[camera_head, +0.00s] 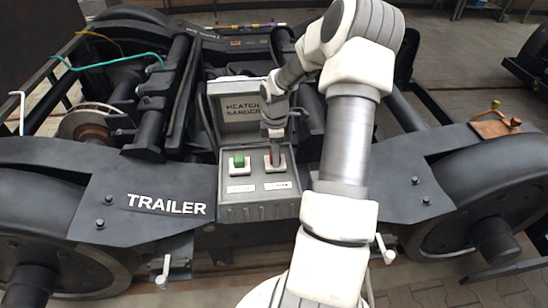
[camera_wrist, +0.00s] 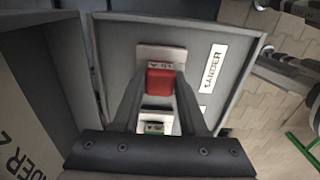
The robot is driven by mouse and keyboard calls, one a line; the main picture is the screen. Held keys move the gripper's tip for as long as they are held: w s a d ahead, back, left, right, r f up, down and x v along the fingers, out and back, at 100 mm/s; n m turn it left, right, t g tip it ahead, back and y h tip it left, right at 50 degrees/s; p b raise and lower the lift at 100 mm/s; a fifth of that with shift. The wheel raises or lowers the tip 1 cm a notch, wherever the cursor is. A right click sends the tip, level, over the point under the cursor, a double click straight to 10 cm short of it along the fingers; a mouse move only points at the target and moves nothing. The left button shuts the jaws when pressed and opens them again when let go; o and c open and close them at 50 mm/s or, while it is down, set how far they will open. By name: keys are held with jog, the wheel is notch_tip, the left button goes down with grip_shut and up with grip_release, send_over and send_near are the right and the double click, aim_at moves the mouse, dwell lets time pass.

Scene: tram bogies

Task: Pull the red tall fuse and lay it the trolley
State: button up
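The red fuse (camera_head: 275,156) stands in the right-hand socket of an open grey fuse box (camera_head: 259,211) on the bogie. In the wrist view the red fuse (camera_wrist: 160,78) sits on its pale base, with a rating marked on its end. My gripper (camera_head: 275,139) is over it, pointing down. In the wrist view my gripper's two fingers (camera_wrist: 160,88) reach along both sides of the red fuse. Whether they press on it or leave a thin gap cannot be told. No trolley can be made out in either view.
A green fuse (camera_head: 239,162) stands in the left socket, close to my gripper. The box's raised lid (camera_head: 240,106) stands behind the sockets. Black bogie beams, wheels (camera_head: 496,200) and a green hose (camera_head: 105,63) surround the box. A copper-coloured plate (camera_head: 495,124) lies at the right.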

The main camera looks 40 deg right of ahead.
grip_shut()
jog(key=shift+r, duration=0.1)
jog(key=shift+r+p, duration=2.85)
jog(key=shift+r, duration=0.1)
